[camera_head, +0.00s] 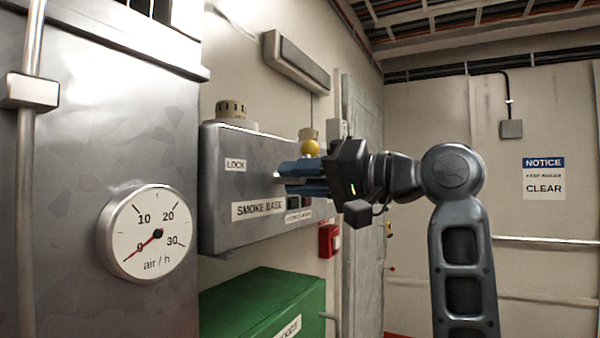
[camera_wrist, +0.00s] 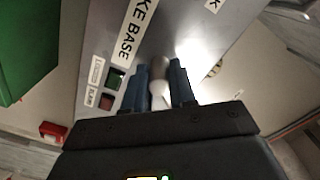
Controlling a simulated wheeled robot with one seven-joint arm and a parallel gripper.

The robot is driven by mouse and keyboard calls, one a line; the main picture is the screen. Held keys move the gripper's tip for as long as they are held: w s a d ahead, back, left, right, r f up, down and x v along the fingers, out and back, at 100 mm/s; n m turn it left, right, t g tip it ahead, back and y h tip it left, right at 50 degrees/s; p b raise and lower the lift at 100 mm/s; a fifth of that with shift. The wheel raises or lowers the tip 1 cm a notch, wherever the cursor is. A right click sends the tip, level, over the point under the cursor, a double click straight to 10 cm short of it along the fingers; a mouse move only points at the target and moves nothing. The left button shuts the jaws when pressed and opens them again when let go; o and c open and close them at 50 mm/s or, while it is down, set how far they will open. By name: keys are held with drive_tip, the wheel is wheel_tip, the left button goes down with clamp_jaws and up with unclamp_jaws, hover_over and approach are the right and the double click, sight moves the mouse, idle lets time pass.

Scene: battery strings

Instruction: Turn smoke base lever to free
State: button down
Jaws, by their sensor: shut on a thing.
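The smoke base (camera_head: 222,205) is a grey wall box with a "SMOKE BASE" label and a "LOCK" label (camera_head: 235,164) on its front. My gripper (camera_head: 283,178), with blue fingers, reaches in from the right at the box front. In the wrist view, my gripper (camera_wrist: 160,68) is shut on a pale, rounded lever (camera_wrist: 158,86) between its fingers. In the head view the fingers mostly hide the lever. I cannot read a "free" label in either view.
Small dark green and dark red buttons (camera_wrist: 107,102) sit beside the fingers. A green cabinet (camera_head: 262,305) stands below the box, and a round gauge (camera_head: 148,233) is at left. A red wall box (camera_head: 328,240) hangs lower right.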

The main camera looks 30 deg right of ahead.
drive_tip(key=shift+m, duration=0.5)
drive_tip(key=c, duration=0.9)
unclamp_jaws()
drive_tip(key=shift+b+v, duration=0.9)
drive_tip(key=shift+v, duration=3)
drive_tip(key=shift+f, duration=0.1)
